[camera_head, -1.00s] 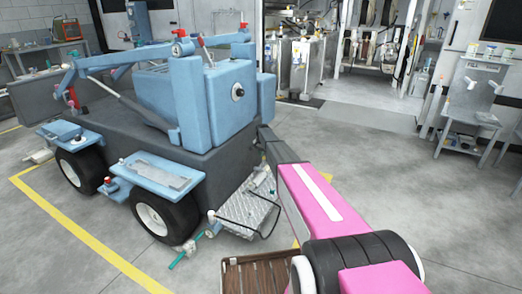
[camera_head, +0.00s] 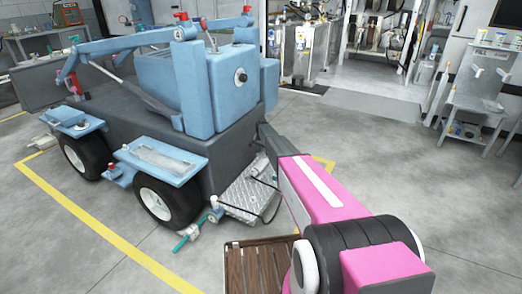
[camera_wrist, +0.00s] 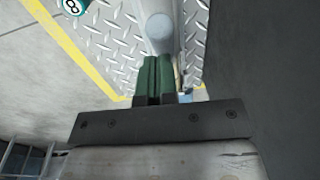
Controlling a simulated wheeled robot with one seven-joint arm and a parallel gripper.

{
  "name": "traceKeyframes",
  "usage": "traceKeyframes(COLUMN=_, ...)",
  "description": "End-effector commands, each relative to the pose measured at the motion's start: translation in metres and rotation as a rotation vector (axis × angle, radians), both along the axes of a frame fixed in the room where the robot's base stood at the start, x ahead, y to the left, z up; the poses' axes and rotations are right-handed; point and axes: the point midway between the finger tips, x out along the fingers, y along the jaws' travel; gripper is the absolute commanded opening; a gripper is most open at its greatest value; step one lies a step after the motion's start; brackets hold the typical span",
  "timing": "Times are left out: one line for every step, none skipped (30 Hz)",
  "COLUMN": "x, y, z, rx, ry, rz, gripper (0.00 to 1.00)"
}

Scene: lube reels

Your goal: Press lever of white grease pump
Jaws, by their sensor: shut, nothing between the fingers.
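My gripper (camera_wrist: 154,78) shows in the wrist view with its green fingers together, shut and empty. Just beyond the fingertips is a pale, round-ended cylindrical part (camera_wrist: 160,28) over a diamond-pattern metal plate (camera_wrist: 115,50); I cannot tell whether it belongs to the white grease pump or whether the fingers touch it. In the head view the diamond plate (camera_head: 240,196) is at the rear of the blue truck (camera_head: 208,90), beside my pink arm.
A teal-green knob marked 8 (camera_wrist: 72,5) is at the top left of the wrist view. A teal-handled part (camera_head: 182,243) is beside the truck's wheel. A brown slatted platform (camera_head: 250,262) is below my arm. A grey workstand (camera_head: 470,100) stands right; the floor between is clear.

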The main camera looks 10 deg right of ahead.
Motion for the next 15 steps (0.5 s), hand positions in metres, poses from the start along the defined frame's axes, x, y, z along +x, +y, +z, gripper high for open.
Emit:
traceKeyframes(x=-0.002, y=0.001, z=-0.001, rx=-0.003, ry=-0.004, rz=0.001, gripper=0.00)
traceKeyframes(x=-0.002, y=0.001, z=-0.001, rx=-0.006, ry=-0.008, rz=0.000, gripper=0.00)
traceKeyframes(x=-0.004, y=0.002, z=-0.002, rx=-0.012, ry=-0.016, rz=0.001, gripper=0.00)
traceKeyframes(x=-0.005, y=0.003, z=-0.003, rx=-0.017, ry=-0.024, rz=0.001, gripper=0.00)
traceKeyframes(x=-0.006, y=0.004, z=-0.004, rx=-0.024, ry=-0.032, rz=0.001, gripper=0.00)
traceKeyframes(x=-0.008, y=0.005, z=-0.005, rx=-0.034, ry=-0.046, rz=0.001, gripper=0.00)
traceKeyframes(x=-0.010, y=0.006, z=-0.006, rx=-0.043, ry=-0.058, rz=0.001, gripper=0.00)
traceKeyframes(x=-0.012, y=0.007, z=-0.008, rx=-0.053, ry=-0.071, rz=0.002, gripper=0.00)
traceKeyframes(x=-0.014, y=0.009, z=-0.010, rx=-0.068, ry=-0.091, rz=0.002, gripper=0.00)
traceKeyframes(x=-0.015, y=0.010, z=-0.012, rx=-0.079, ry=-0.108, rz=0.002, gripper=0.00)
traceKeyframes(x=-0.017, y=0.011, z=-0.013, rx=-0.092, ry=-0.124, rz=0.002, gripper=0.00)
traceKeyframes(x=-0.019, y=0.012, z=-0.016, rx=-0.109, ry=-0.148, rz=0.003, gripper=0.00)
traceKeyframes(x=-0.021, y=0.013, z=-0.018, rx=-0.121, ry=-0.166, rz=0.001, gripper=0.00)
traceKeyframes(x=-0.022, y=0.014, z=-0.021, rx=-0.135, ry=-0.184, rz=0.002, gripper=0.00)
traceKeyframes(x=-0.024, y=0.016, z=-0.024, rx=-0.152, ry=-0.207, rz=0.002, gripper=0.00)
